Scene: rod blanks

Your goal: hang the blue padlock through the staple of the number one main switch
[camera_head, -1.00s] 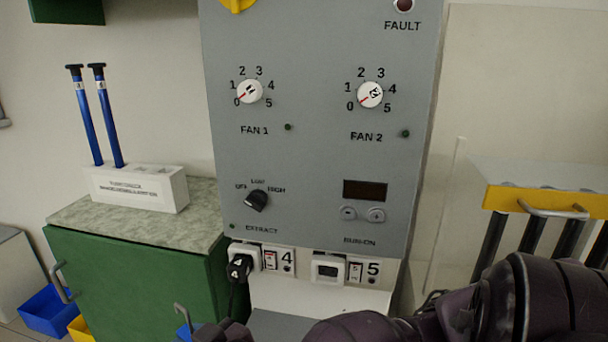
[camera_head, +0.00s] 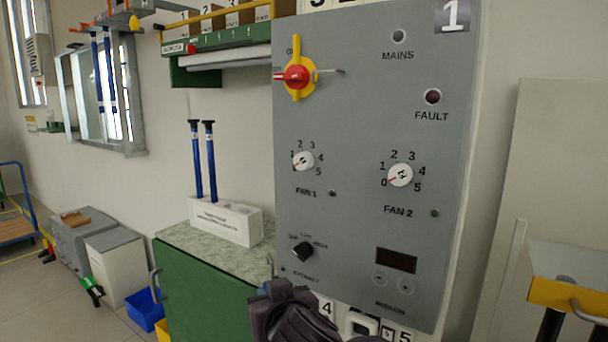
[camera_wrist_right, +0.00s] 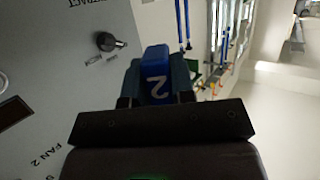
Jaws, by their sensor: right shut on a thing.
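The main switch (camera_head: 297,76) has a red knob on a yellow plate, high on the left of the grey panel (camera_head: 350,130) marked 1. A thin metal piece (camera_head: 330,71), apparently the staple, sticks out to its right. In the head view my right wrist (camera_head: 290,312) is low at the panel's bottom left, below the switch; the padlock cannot be made out there. My left gripper is not in view.
Knobs for FAN 1 (camera_head: 303,161), FAN 2 (camera_head: 400,174) and EXTRACT (camera_head: 302,251) stand out from the panel. Left of it are a green cabinet (camera_head: 205,290) and a white holder (camera_head: 227,221) with two blue rods. A shelf (camera_head: 225,42) is at upper left.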

